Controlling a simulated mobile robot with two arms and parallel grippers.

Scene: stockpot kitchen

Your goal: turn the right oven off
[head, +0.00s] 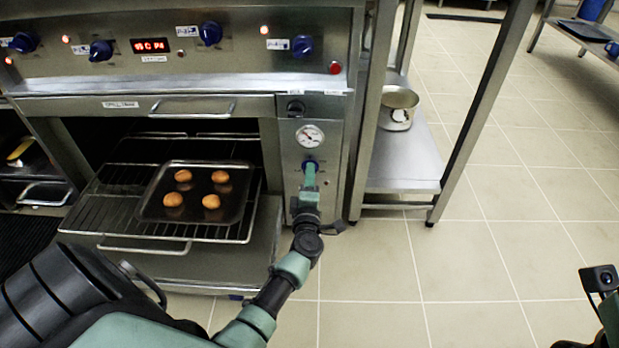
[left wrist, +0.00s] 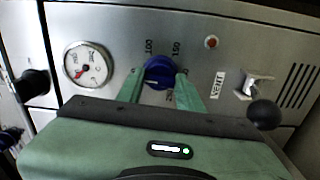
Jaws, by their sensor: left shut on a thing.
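The oven (head: 190,105) stands at the left with its lower door open and a rack pulled out. A blue temperature knob (head: 309,165) is on its right-hand control panel, below a round white gauge (head: 310,136). My left gripper (head: 309,182) is at this knob. In the left wrist view the two green fingers of the gripper (left wrist: 160,82) are around the blue knob (left wrist: 160,71), shut on it. Markings such as 100 and 150 show around the knob.
A dark tray (head: 194,194) with several round buns rests on the pulled-out rack (head: 110,215). Several blue knobs (head: 210,34) line the upper panel. The tiled floor (head: 480,260) is clear.

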